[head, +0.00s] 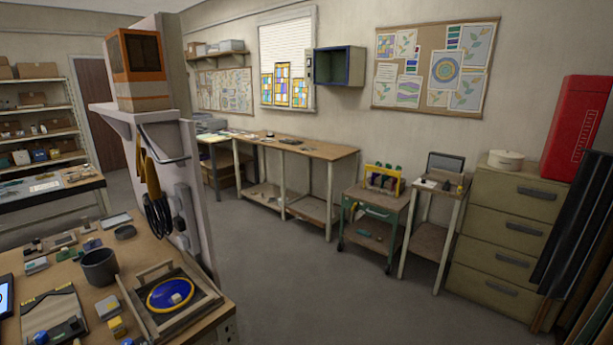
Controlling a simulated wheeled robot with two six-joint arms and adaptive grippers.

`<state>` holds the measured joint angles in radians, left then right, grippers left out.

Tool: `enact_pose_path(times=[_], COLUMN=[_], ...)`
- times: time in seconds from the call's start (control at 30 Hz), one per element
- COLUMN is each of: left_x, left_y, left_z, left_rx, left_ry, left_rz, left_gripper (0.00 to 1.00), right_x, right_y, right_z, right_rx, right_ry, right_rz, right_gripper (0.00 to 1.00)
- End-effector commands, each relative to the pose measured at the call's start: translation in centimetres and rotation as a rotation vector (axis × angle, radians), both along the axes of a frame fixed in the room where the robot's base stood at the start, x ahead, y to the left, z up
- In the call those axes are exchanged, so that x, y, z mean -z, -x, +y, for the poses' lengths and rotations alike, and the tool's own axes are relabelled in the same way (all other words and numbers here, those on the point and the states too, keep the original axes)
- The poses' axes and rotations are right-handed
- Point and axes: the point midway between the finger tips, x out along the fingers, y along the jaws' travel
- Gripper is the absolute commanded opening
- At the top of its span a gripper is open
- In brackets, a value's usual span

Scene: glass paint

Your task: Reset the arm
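Neither of my grippers shows in the head view, and no part of my arms can be made out. The view looks across a glass-paint workshop. A wooden workbench (212,321) is close at the lower left. On it a wooden frame (148,312) holds a round blue dish (170,294) with a small pale block in it. A dark grey cup (99,268) stands beside the frame. Several small coloured blocks and jars lie around them.
A white partition (196,215) with hanging black cables (158,216) rises behind the bench. A green cart (372,215), a small side table (437,191) and a drawer cabinet (507,228) stand along the wall. The grey floor (315,300) in the middle is clear.

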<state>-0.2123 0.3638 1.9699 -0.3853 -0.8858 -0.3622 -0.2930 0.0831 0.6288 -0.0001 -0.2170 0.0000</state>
Motion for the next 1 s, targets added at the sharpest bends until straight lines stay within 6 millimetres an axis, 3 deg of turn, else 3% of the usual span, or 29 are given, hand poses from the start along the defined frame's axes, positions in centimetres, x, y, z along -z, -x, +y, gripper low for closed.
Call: enact_pose_path(times=[0.17, 0.4, 0.87, 1.0], left_x=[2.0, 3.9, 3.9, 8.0], left_y=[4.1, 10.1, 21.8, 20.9], left_z=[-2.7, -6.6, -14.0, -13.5], left_rx=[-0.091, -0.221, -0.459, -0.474], left_ry=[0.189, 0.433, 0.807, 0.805], left_rz=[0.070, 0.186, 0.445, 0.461], left_gripper=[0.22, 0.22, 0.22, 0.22], right_x=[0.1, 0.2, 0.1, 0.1], right_y=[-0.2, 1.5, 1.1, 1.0], right_z=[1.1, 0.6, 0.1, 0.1], right_rx=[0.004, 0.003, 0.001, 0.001], right_ry=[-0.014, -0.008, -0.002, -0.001], right_rz=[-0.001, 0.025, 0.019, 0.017], right_gripper=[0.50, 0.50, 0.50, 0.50])
